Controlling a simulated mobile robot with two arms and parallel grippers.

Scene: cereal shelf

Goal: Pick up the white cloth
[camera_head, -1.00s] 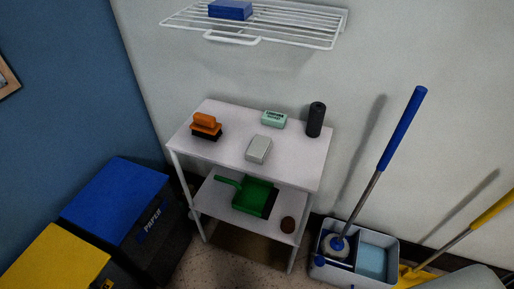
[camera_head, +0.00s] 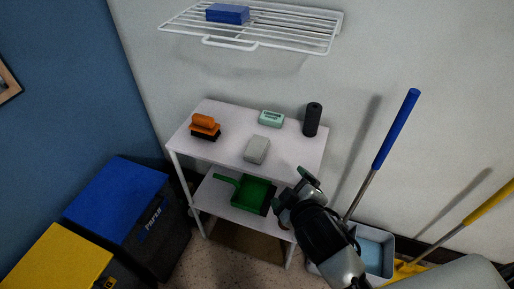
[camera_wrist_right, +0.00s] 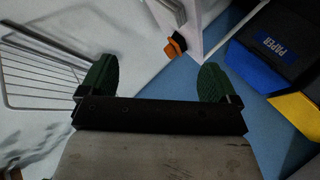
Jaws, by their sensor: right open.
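The folded white cloth, a small pale grey-white block (camera_head: 257,150), lies on the top board of the white shelf unit (camera_head: 225,112), near its front middle. My right gripper (camera_head: 297,186) is open and empty. In the head view it shows in front of the unit's right side, below and to the right of the cloth and apart from it. In the right wrist view its two green fingertips (camera_wrist_right: 158,80) stand wide apart with nothing between them. My left gripper is out of view.
On the top board are an orange brush (camera_head: 205,127), a green box (camera_head: 271,119) and a black cylinder (camera_head: 312,119). A green dustpan (camera_head: 250,191) lies on the lower board. A wire rack (camera_head: 285,28) hangs above. A mop bucket (camera_head: 375,250) stands right, bins (camera_head: 118,195) left.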

